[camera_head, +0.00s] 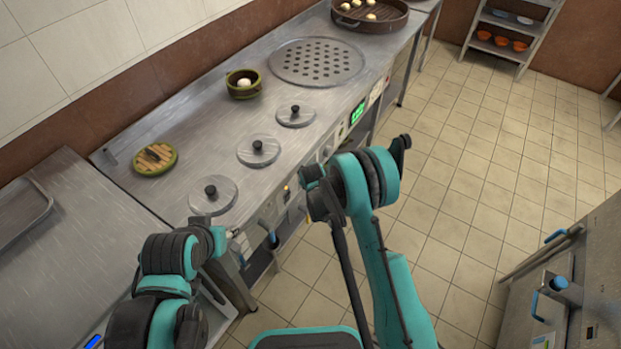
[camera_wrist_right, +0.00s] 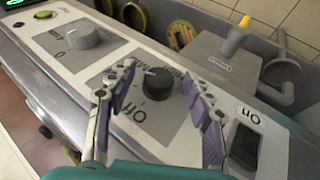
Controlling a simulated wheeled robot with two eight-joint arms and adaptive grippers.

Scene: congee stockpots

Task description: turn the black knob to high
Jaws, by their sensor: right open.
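The black knob (camera_wrist_right: 158,83) sits on a grey dial plate with "Off" lettering in the right wrist view. A lighter line shows on its top. My right gripper (camera_wrist_right: 158,74) is open, with one finger on each side of the knob and visible gaps to it. In the head view, my right gripper (camera_head: 312,183) is at the counter's front panel, and I cannot make out the black knob there. My left gripper (camera_head: 236,238) is near the counter's front left corner; its fingers are too small to read.
A grey knob (camera_wrist_right: 85,36) on its own plate and a black switch (camera_wrist_right: 243,147) marked "On" flank the black knob.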

